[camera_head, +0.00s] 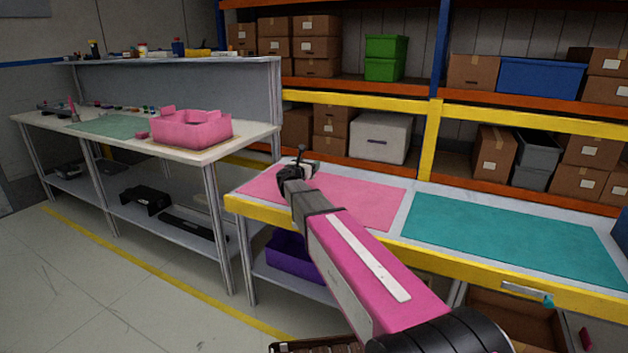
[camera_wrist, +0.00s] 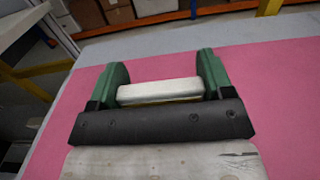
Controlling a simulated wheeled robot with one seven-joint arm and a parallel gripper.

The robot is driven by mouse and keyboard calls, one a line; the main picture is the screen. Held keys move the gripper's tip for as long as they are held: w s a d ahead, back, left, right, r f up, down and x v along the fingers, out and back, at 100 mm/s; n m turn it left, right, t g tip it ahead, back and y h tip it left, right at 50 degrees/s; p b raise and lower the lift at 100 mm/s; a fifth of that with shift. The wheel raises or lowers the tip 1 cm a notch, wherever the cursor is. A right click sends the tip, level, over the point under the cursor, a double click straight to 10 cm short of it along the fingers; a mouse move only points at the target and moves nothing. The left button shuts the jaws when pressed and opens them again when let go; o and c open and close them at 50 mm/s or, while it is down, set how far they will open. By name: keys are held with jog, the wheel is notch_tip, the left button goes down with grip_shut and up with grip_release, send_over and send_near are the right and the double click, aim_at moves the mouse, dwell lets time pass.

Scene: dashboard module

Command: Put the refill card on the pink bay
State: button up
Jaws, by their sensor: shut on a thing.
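The pink bay (camera_head: 365,204) is a flat pink mat on the left part of the near workbench, and it also fills much of the wrist view (camera_wrist: 270,100). My gripper (camera_head: 298,168) is over the left part of the pink bay in the head view. In the wrist view its green fingers (camera_wrist: 162,72) are shut on a pale, flat-sided piece, which I take for the refill card (camera_wrist: 160,91). The pink bay lies behind and below the card. I cannot tell how high the card is above the mat. In the head view the card is not clearly seen.
A teal mat (camera_head: 510,238) lies to the right on the same bench (camera_head: 403,216). A second bench (camera_head: 190,150) at left holds a pink bin (camera_head: 192,130). Shelves with boxes stand behind. A purple bin (camera_head: 290,255) is under the near bench. The pink mat is otherwise clear.

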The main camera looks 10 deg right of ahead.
aim_at(313, 178)
jog(key=shift+s+d+f, duration=0.85)
jog(key=shift+s+d, duration=0.05)
jog(key=shift+d, duration=0.15)
jog(key=shift+f, duration=2.05)
jog(key=o, duration=0.9)
jog(key=shift+f, duration=0.1)
jog(key=shift+s+a, duration=0.1)
jog(key=shift+s, duration=0.1)
jog(key=v, duration=1.1)
jog(key=shift+s+a, duration=0.2)
